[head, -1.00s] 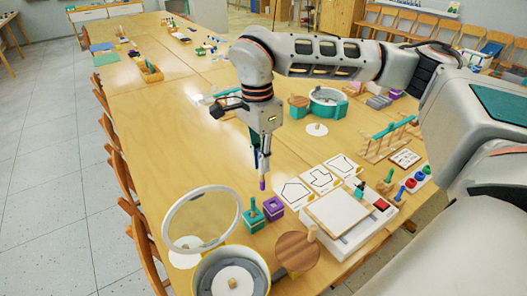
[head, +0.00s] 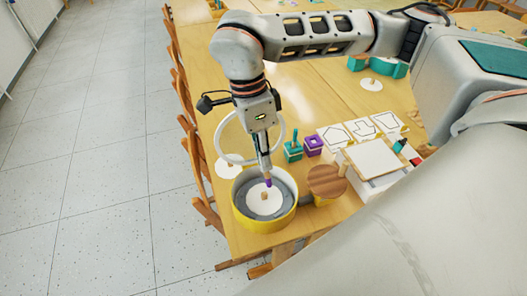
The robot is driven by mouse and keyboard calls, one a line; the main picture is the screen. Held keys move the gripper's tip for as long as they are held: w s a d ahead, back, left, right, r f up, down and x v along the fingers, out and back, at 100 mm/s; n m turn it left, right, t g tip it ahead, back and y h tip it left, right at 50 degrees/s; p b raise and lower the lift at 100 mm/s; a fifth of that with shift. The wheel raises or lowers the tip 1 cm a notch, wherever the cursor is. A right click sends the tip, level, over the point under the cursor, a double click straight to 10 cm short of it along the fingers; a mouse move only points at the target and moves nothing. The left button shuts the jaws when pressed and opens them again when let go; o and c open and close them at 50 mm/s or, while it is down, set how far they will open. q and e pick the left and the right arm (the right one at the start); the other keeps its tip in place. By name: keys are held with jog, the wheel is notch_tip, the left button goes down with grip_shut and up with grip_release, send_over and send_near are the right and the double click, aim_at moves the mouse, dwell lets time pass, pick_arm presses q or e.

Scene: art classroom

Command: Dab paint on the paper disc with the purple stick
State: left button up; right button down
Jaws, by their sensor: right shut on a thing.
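The white paper disc (head: 257,204) lies in a round grey-lined yellow tub (head: 252,223), with a small wooden peg at its middle. My right gripper (head: 265,165) points down above the tub, shut on the purple stick (head: 268,182). The stick's purple end shows just above the disc's far side, near the peg. I cannot tell whether it touches the paper. The gripper's fingers are small and partly hidden. My left gripper is not in view.
A white ring (head: 220,139) stands behind my right gripper, by another white disc (head: 226,170). A round wooden lid (head: 325,181) is right of the tub. Green (head: 293,151) and purple (head: 313,146) blocks stand behind. Chairs line the table's left edge.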

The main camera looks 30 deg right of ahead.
notch_tip(320, 180, down, 2)
jog(key=shift+f+b, duration=0.1)
jog(key=shift+b, duration=0.55)
pick_arm(q)
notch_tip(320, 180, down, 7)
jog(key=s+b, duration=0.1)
jog(key=b, duration=0.3)
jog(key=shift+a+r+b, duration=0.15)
jog(key=shift+b, duration=0.2)
pick_arm(e)
notch_tip(320, 180, down, 8)
jog(key=shift+f, duration=0.1)
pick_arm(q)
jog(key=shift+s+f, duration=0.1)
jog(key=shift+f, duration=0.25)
pick_arm(e)
jog(key=shift+f, duration=0.6)
